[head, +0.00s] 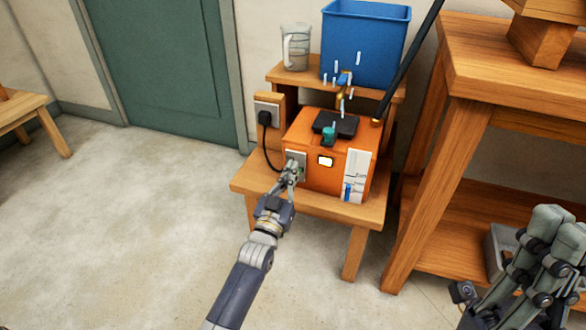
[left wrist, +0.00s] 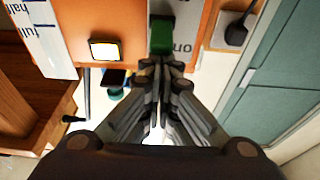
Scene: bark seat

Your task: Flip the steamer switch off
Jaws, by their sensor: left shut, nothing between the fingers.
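The orange steamer (head: 330,140) stands on a low wooden stand. Its switch plate is on the front left, largely behind my left gripper (head: 291,168) in the head view. In the left wrist view a green switch (left wrist: 161,36) sits on a pale plate (left wrist: 184,30) with an "on" mark that reads upside down. My left gripper (left wrist: 168,66) is shut and empty, its tips at or just short of the green switch; contact cannot be told. A small window (head: 325,161) on the steamer glows; it also shows in the left wrist view (left wrist: 105,50). My right gripper (head: 545,255) is at the lower right, away from the steamer.
A black plug (head: 265,118) and cord run to the steamer's left. A blue tub (head: 365,45) and a clear jug (head: 296,47) stand on the shelf behind. A wooden bench (head: 500,60) is close on the right.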

